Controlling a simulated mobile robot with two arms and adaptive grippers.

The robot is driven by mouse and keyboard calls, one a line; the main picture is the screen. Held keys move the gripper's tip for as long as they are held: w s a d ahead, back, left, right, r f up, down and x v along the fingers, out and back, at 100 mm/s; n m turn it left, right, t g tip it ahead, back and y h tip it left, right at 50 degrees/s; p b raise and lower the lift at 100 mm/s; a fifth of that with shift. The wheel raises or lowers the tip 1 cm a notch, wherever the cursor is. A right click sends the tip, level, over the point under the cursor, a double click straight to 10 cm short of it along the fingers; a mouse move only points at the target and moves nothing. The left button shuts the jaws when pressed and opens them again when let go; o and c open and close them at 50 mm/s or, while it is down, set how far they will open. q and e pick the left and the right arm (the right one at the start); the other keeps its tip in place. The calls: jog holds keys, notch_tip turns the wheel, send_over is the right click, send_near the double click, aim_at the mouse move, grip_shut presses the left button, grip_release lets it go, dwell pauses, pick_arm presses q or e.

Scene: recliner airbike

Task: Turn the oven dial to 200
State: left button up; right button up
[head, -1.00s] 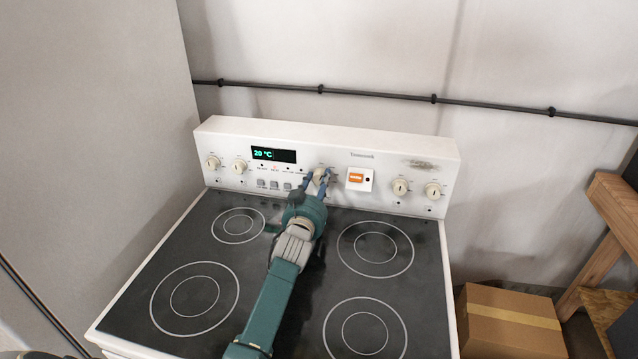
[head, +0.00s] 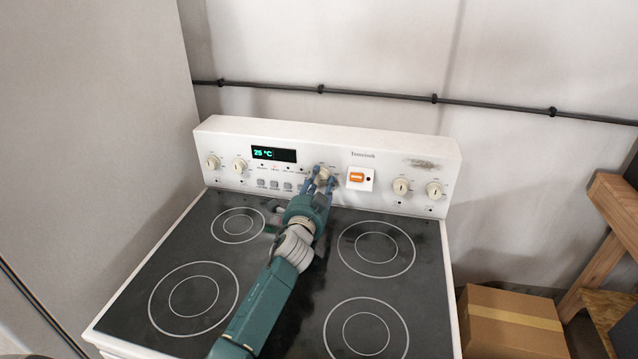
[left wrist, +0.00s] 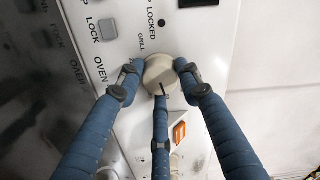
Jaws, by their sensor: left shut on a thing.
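The oven dial (left wrist: 158,72) is a round cream knob with a dark pointer mark, on the stove's white back panel. In the head view the dial (head: 323,172) is partly hidden by the fingers. My left gripper (head: 320,181) reaches over the cooktop from the front, its blue fingers shut around the dial. In the left wrist view the left gripper (left wrist: 158,80) has fingers on both sides of the dial and one below it. The display (head: 273,154) reads 25 °C. My right gripper is not in view.
More cream knobs (head: 401,187) and an orange switch (head: 356,177) sit on the same panel. The black cooktop (head: 290,320) with ring burners is bare under my arm. A wall stands close on the left; a cardboard box (head: 512,320) is at the right.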

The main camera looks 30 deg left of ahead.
pick_arm(q)
jog(key=m, duration=0.4)
jog(key=shift+d+r+m, duration=0.1)
jog(key=shift+r+m, duration=0.15)
jog(key=shift+m, duration=0.15)
jog(key=m, duration=0.3)
jog(key=shift+f+m+p, duration=0.1)
jog(key=shift+m+p, duration=0.2)
jog(key=m, duration=0.3)
jog(key=shift+m+p, duration=0.3)
jog(key=shift+p, duration=0.1)
jog(key=m, duration=0.2)
jog(key=shift+d+f+m+p, duration=0.1)
jog(key=shift+f+m+p, duration=0.1)
jog(key=shift+m+p, duration=0.2)
jog(key=shift+f+m, duration=0.15)
jog(key=shift+m, duration=0.65)
jog(key=shift+f, duration=0.15)
jog(key=o, duration=1.1)
jog(key=shift+o, duration=0.2)
